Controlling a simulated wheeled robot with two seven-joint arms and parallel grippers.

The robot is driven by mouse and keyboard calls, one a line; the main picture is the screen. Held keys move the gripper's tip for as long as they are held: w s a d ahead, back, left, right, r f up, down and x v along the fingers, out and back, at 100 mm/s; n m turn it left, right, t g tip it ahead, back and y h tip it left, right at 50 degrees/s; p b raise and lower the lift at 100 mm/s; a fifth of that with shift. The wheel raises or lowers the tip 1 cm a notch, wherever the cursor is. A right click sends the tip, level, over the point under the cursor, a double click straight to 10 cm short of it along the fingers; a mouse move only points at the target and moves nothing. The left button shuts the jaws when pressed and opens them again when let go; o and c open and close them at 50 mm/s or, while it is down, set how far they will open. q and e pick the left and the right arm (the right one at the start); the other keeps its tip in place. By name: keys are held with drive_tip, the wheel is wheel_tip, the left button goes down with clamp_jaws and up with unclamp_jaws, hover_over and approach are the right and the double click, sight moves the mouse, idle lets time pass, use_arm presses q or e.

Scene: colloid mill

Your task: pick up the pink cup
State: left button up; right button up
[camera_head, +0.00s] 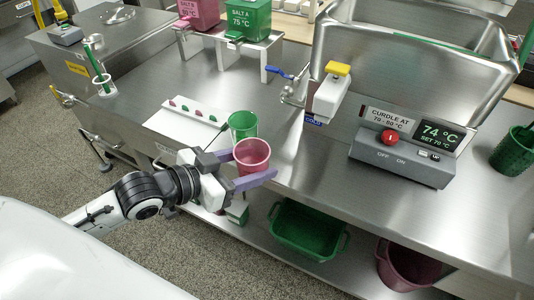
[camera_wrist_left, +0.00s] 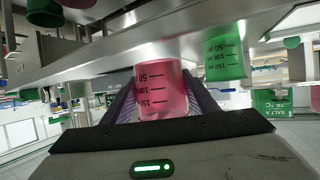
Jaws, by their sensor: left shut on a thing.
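The pink cup (camera_head: 252,157) is between the purple fingers of my left gripper (camera_head: 255,168), at the front edge of the steel counter. My left gripper is shut on it. In the left wrist view the pink cup (camera_wrist_left: 162,91) shows dark measuring marks and sits between the two fingers (camera_wrist_left: 163,105). I cannot tell whether its base touches the counter. A green cup (camera_head: 242,124) stands just behind it; it also shows in the left wrist view (camera_wrist_left: 226,52). My right gripper is not in view.
A white strip with coloured pieces (camera_head: 187,116) lies left of the cups. A control box with a red button (camera_head: 390,138) stands at right. Salt dispensers (camera_head: 248,18) stand on a raised shelf behind. Green (camera_head: 308,232) and pink tubs sit on the lower shelf.

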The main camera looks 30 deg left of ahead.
sight(240, 175)
use_arm(q)
drive_tip(key=shift+s+a, duration=0.45)
drive_tip(key=shift+s, duration=0.5)
drive_tip(key=shift+s+a, duration=0.45)
drive_tip(key=shift+s, duration=0.45)
drive_tip(key=shift+s+a, duration=0.45)
drive_tip(key=shift+s, duration=0.5)
drive_tip(key=shift+r, duration=0.1)
